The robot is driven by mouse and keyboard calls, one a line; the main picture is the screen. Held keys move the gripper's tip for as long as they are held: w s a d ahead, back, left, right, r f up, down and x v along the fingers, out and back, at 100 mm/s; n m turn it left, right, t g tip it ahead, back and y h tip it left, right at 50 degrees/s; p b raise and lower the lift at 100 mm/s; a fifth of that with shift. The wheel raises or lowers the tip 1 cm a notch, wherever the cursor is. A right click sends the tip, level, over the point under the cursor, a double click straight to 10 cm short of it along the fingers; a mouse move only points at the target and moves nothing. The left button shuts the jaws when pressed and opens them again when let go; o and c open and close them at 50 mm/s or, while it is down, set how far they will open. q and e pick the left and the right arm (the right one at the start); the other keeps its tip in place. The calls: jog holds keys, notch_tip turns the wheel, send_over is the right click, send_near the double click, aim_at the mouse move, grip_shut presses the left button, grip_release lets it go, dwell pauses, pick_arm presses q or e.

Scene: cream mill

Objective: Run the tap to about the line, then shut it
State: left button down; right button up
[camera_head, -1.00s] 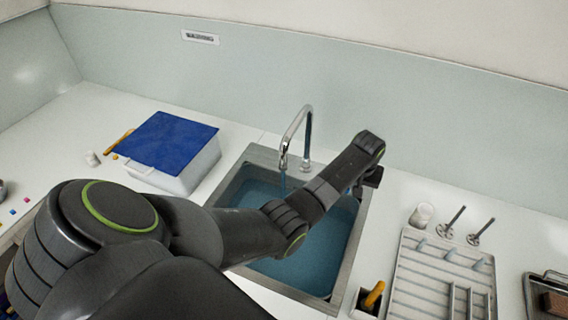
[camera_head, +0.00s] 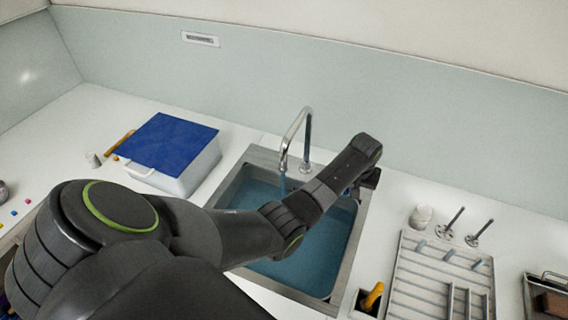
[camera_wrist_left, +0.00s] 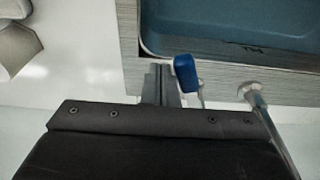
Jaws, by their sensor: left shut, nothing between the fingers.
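The chrome tap (camera_head: 299,135) stands at the back rim of the sink (camera_head: 262,156). Blue water (camera_head: 318,258) covers the basin floor. I cannot make out a fill line. In the left wrist view, my left gripper (camera_wrist_left: 162,76) is shut and empty just beside the blue tap lever (camera_wrist_left: 187,73); I cannot tell if they touch. The spout (camera_wrist_left: 252,95) is to the right there. In the head view my left arm crosses over the sink and hides part of it. My right gripper is not in view.
A white box with a blue lid (camera_head: 170,142) stands left of the sink. A drying rack (camera_head: 440,280), a white cup (camera_head: 420,215) and a holder with a yellow-handled tool (camera_head: 372,297) are to the right. The back wall is close behind the tap.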

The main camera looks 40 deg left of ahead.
pick_arm(q)
jog(key=shift+s+a+r+p, duration=0.1)
jog(key=shift+s+a+p, duration=0.65)
jog(key=shift+a+p, duration=0.15)
jog(key=shift+a, duration=0.1)
jog(key=shift+s+a, duration=0.35)
jog(key=shift+a, duration=0.05)
dwell(0.3)
jog(key=shift+r, duration=2.95)
